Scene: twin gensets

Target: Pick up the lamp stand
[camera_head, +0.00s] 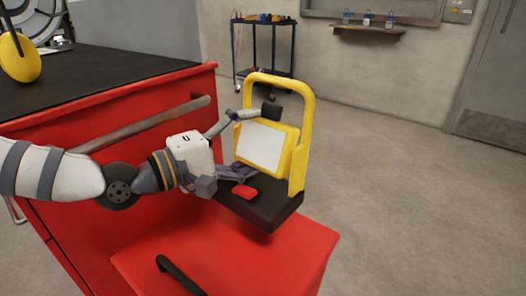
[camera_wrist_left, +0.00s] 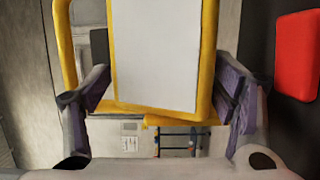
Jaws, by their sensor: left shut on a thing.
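The lamp stand has a yellow loop handle (camera_head: 279,82), a yellow-framed lamp head with a pale panel (camera_head: 260,146), and a black base (camera_head: 262,207) with a red block on it. It stands upright over the red cabinet top; whether its base touches that top I cannot tell. My left gripper (camera_head: 252,145) comes from the left and is shut on the lamp head, one finger above and one below in the head view. In the left wrist view the panel (camera_wrist_left: 154,50) lies between the two fingers of the gripper (camera_wrist_left: 162,95). My right gripper is not in view.
A red cabinet with a black top (camera_head: 110,75) and a long handle rail (camera_head: 145,124) is at the left, close under my left arm. A lower red surface (camera_head: 225,258) with a black handle is in front. A dark tool cart (camera_head: 264,50) stands behind. The floor at right is clear.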

